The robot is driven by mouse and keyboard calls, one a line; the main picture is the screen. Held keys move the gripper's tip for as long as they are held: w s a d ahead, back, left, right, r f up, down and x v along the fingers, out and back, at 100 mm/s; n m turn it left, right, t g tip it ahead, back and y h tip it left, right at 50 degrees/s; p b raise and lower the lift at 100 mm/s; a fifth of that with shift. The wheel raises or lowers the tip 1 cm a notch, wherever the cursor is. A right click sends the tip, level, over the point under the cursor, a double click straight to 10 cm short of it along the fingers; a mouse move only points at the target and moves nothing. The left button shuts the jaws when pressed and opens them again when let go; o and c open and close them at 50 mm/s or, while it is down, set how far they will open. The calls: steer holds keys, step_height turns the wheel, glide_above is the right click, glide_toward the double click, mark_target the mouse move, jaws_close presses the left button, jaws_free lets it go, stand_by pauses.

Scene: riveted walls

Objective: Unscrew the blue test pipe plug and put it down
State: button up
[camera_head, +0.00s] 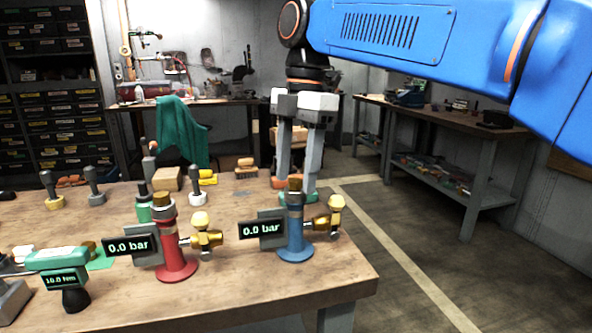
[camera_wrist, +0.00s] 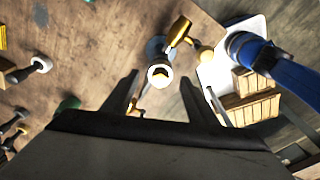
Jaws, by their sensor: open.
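The blue test pipe (camera_head: 295,238) stands upright near the table's right end, with a brass-coloured plug (camera_head: 295,184) on its top. A gauge on its left reads 0.0 bar, and a brass valve sits on its right. In the wrist view the plug (camera_wrist: 160,76) shows from above, beyond and between the fingertips. My gripper (camera_head: 297,190) points down with its fingers apart, close by the plug in the head view. In the wrist view my gripper (camera_wrist: 170,92) is open and empty. I cannot tell whether either finger touches the plug.
A red test pipe (camera_head: 172,245) with its own plug, gauge and valve stands to the left. A green handheld tool (camera_head: 60,272) with a display stands at the front left. Several small handled tools stand behind. The table's front right corner (camera_head: 345,280) is clear.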

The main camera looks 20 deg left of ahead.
mark_target(294, 179)
steer(key=shift+r, duration=1.75)
steer(key=m, duration=0.3)
steer(key=shift+m, duration=0.3)
steer(key=m, duration=0.3)
steer(key=shift+s+m+t+y, duration=0.1)
steer(key=shift+m+t+y, duration=0.2)
steer(key=shift+m+t, duration=0.1)
steer(key=m, duration=0.3)
steer(key=shift+m, duration=0.4)
steer(key=m+t, duration=0.1)
steer(key=m, duration=0.3)
steer(key=shift+s+m, duration=0.1)
steer(key=shift+m, duration=1.3)
